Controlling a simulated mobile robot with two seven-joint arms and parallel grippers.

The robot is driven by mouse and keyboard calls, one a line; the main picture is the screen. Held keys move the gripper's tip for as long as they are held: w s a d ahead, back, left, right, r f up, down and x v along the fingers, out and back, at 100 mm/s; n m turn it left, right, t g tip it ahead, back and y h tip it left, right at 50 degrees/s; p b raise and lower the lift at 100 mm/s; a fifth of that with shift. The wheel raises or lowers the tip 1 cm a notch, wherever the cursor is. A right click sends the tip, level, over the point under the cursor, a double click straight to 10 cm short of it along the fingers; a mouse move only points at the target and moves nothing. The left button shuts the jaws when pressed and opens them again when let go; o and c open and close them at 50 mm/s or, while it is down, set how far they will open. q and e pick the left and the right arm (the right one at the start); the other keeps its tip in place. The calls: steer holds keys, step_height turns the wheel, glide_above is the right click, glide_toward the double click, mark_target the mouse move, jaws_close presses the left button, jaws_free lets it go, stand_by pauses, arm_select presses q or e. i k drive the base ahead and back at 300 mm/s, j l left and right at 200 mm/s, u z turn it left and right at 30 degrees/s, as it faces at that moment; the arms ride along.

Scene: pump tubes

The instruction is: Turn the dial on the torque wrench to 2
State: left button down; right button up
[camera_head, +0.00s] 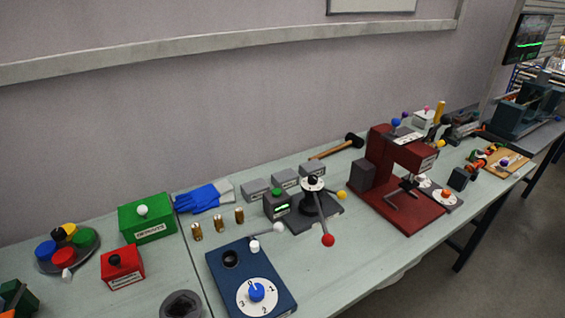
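A dark blue box (224,271) sits on the near part of the table at the bottom centre. The 2 lies toward the near edge. I cannot make out where the knob points. A black round socket and a small white knob (254,246) are on the box's far part. No label names this box as the torque wrench. Neither of my grippers is in view.
A grey cup (182,305) stands left of the blue box. Brass pieces (218,223), a green box (146,218) and a red box (122,264) are beyond it. A lever device with a red ball (328,240) stands to the right, then a dark red press (375,170).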

mark_target(313, 179)
steer(key=i+l+u, duration=0.25)
steer(key=i+u, duration=0.15)
steer(key=i, duration=0.2)
steer(key=i+l+u, duration=0.45)
steer(key=i+j, duration=0.05)
steer(key=i, duration=0.05)
